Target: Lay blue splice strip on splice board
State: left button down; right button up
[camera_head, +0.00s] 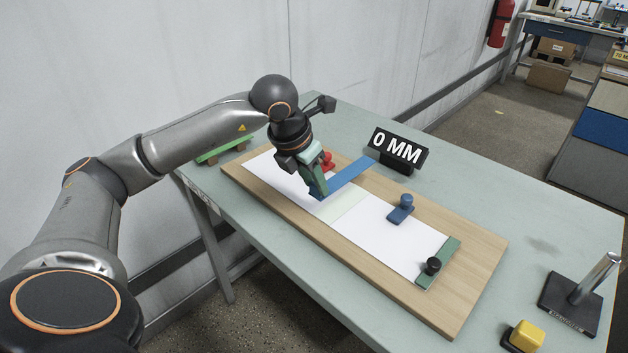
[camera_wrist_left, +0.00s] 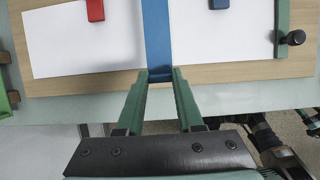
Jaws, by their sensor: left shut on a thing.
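The blue splice strip (camera_head: 352,173) is long and flat. My left gripper (camera_head: 318,190) is shut on its near end. In the left wrist view the strip (camera_wrist_left: 158,35) runs straight away from the fingertips (camera_wrist_left: 160,76), across the join between two white sheets. The splice board (camera_head: 455,312) is a wooden board with white paper (camera_head: 385,232) on it. A pale greenish band (camera_head: 343,207) crosses the paper near the strip. The strip appears to be held a little above the board; I cannot tell whether any part touches it. My right gripper is not in view.
A red block (camera_head: 327,160) and a blue knobbed block (camera_head: 401,212) sit on the board. A green bar (camera_head: 446,250) with a black knob (camera_head: 432,266) crosses its right end. A "0 MM" display (camera_head: 398,150) stands behind. A mandrel stand (camera_head: 570,302) and yellow button (camera_head: 527,335) are at right.

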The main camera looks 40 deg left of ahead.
pick_arm(q)
jog(key=shift+f+b, duration=0.3)
jog(key=shift+f, duration=0.3)
notch_tip(320, 180, down, 3)
jog(key=b, duration=0.3)
jog(key=shift+f, duration=0.15)
jog(key=shift+f+b, duration=0.5)
jog(key=shift+f, duration=0.35)
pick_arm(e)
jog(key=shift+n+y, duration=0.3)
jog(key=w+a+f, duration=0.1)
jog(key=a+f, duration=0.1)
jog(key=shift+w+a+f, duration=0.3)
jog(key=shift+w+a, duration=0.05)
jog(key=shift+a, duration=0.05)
pick_arm(q)
jog(key=shift+b, duration=0.3)
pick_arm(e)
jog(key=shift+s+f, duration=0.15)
pick_arm(q)
jog(key=shift+f+b, duration=0.7)
jog(key=shift+f, duration=0.1)
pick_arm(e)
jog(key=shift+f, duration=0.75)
pick_arm(q)
jog(key=shift+c, duration=2.3)
grip_release()
